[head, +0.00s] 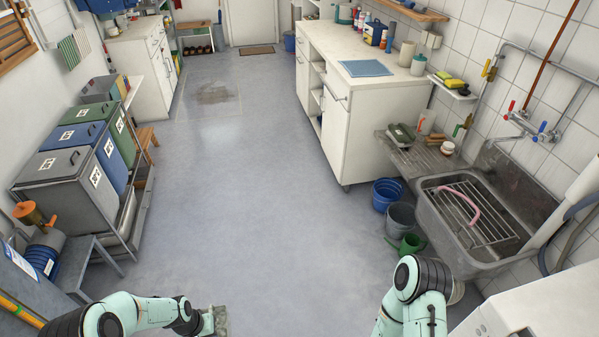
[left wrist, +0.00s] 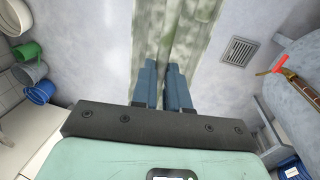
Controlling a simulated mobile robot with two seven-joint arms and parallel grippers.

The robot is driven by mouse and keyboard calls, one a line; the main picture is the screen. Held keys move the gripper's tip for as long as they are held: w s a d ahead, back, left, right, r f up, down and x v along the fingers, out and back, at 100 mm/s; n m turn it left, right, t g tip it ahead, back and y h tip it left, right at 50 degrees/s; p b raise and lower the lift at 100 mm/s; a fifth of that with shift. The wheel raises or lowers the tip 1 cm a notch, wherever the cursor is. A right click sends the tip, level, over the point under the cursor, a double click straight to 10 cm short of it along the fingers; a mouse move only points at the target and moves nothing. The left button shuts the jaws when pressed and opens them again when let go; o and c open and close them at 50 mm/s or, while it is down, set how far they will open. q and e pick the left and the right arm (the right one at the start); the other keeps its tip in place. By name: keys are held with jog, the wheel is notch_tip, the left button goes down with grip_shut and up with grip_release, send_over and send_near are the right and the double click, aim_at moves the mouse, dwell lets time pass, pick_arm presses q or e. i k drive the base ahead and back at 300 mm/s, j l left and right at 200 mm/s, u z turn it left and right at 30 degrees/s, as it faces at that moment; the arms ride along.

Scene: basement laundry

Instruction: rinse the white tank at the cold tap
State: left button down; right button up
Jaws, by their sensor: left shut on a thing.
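My left gripper (left wrist: 162,85) is shut on a pale, mottled grey-green and whitish thing (left wrist: 172,35), which looks like the white tank, streaked with grime. In the head view only a small part of it (head: 215,320) shows at the bottom edge, low over the floor; the rest is out of frame. The wall taps (head: 530,128) are above the sink at the right, with a red handle (head: 512,105) and a blue handle (head: 542,126). My right gripper is out of view.
Blue (head: 386,194), grey (head: 400,217) and green (head: 405,244) vessels stand on the floor left of the sink. A white cabinet (head: 375,135) stands behind them. Lidded bins (head: 65,180) line the left side. The middle floor is clear, with a drain grate (left wrist: 239,51).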

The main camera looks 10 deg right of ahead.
aim_at(537, 139)
jog(key=i+z, duration=0.15)
jog(key=i, duration=0.4)
jog(key=i+j+z, duration=0.15)
jog(key=i, duration=0.4)
jog(key=i+z, duration=0.4)
jog(key=i+j+z, duration=0.15)
jog(key=i+z, duration=0.45)
jog(key=z, duration=0.15)
jog(key=i+j+z, duration=0.1)
jog(key=z, duration=0.3)
jog(key=i+j+z, duration=0.1)
jog(key=z, duration=0.25)
jog(key=i+j+z, duration=0.1)
jog(key=z, duration=0.3)
jog(key=i+j+z, duration=0.15)
jog(key=z, duration=0.3)
jog(key=i+j+z, duration=0.1)
jog(key=z, duration=0.3)
jog(key=j+z, duration=0.25)
jog(key=z, duration=0.2)
jog(key=i+j+z, duration=0.1)
jog(key=j+z, duration=0.15)
jog(key=z, duration=0.15)
jog(key=j+z, duration=0.25)
jog(key=z, duration=0.15)
jog(key=j+z, duration=0.35)
